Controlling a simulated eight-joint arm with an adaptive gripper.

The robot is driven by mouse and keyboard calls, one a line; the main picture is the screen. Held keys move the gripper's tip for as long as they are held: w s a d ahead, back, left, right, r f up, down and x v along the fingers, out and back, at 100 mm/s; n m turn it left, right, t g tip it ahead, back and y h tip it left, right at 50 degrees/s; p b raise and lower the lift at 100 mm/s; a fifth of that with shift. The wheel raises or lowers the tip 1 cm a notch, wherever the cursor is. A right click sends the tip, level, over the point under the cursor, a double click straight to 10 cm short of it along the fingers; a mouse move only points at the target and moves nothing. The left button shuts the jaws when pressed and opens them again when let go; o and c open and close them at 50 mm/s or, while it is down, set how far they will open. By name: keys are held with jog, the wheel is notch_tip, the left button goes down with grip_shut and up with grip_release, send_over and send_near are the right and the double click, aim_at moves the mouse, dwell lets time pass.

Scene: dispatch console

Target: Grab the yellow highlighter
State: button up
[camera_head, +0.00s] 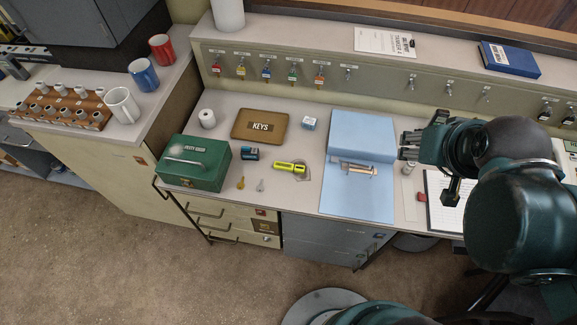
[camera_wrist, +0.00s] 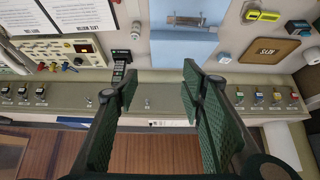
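The yellow highlighter (camera_head: 288,167) lies on the console top, left of the light blue folder, with a dark patch on its side. A yellow item that looks like it shows near the top edge of the wrist view (camera_wrist: 264,15). My gripper (camera_head: 408,145) is above the desk to the right of the blue folder, well apart from the highlighter. In the wrist view its two dark green fingers (camera_wrist: 158,85) are spread wide with nothing between them.
The blue folder (camera_head: 345,199) with a metal clip item on it lies between highlighter and gripper. The green cash box (camera_head: 195,163), a dark blue item (camera_head: 250,153), a brass key (camera_head: 240,183), a silver key (camera_head: 260,186) and the brown KEYS tray (camera_head: 241,116) are near the highlighter.

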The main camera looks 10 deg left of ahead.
dwell(0.3)
jog(key=shift+c, duration=1.4)
jog(key=shift+a, duration=0.1)
jog(key=w+a+f+n+g+y+p, duration=0.1)
jog(key=w+a+f+n+g, duration=0.15)
jog(key=w+a+n, duration=0.4)
jog(key=w+a+f+n+g+p, duration=0.1)
jog(key=w+a+f+n+g, duration=0.2)
jog(key=a, duration=0.7)
jog(key=a+f+n, duration=0.2)
jog(key=a+f, duration=0.2)
jog(key=a, duration=0.1)
jog(key=s+a+f+n+g+p, duration=0.1)
jog(key=a+f+n, duration=0.2)
jog(key=a+f, duration=0.2)
jog(key=a+f+n+h, duration=0.1)
jog(key=a+f+n, duration=0.2)
jog(key=a+f, duration=0.2)
jog(key=shift+s+a+f+g+p, duration=0.1)
jog(key=shift+a+g+p, duration=0.1)
jog(key=shift+a, duration=0.3)
jog(key=shift+s+a+f+g+p, duration=0.1)
jog(key=shift+a+g+p, duration=0.1)
jog(key=shift+a, duration=0.3)
